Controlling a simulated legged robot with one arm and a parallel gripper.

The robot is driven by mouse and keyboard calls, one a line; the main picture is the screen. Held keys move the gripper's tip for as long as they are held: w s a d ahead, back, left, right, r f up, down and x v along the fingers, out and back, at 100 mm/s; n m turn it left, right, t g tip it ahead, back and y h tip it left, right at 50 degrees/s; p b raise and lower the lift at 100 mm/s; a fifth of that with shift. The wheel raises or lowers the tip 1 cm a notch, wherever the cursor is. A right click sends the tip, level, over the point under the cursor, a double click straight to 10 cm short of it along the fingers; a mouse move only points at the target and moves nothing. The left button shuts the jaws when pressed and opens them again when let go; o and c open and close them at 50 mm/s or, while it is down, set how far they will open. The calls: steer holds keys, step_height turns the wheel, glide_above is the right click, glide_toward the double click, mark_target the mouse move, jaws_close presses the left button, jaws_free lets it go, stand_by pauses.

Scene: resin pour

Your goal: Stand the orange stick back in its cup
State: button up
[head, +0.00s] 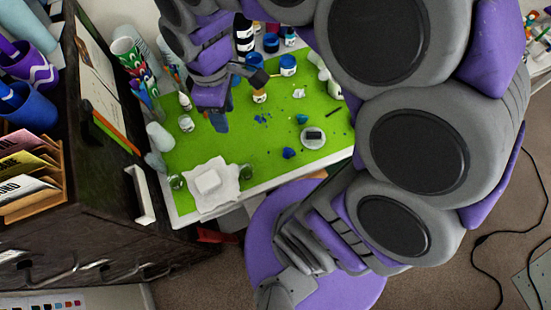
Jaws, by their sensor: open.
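My gripper (238,98) is open over the back left part of the green work mat (210,153). One dark finger points down toward the mat and the other reaches right, near the small jars. I cannot make out the orange stick for certain. I also cannot tell which container is its cup. A patterned cup (127,52) stands at the mat's back left, left of my gripper. My arm and gripper hide part of the mat and what is behind them.
Blue-lidded jars (288,65) and dark bottles crowd the mat's back. A white cloth (212,186) lies at the front left, with a round white dish (313,137) to the right. A dark cabinet (95,215) borders the left. The mat's middle has small blue bits.

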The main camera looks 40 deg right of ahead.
steer(key=s+d+f+m, duration=0.1)
steer(key=s+d+m, duration=0.1)
steer(key=s+m, duration=0.8)
steer(key=s, duration=0.5)
steer(key=shift+d+f+g, duration=0.2)
steer(key=shift+f+g, duration=0.05)
steer(key=shift+g, duration=0.15)
steer(key=shift+f, duration=0.1)
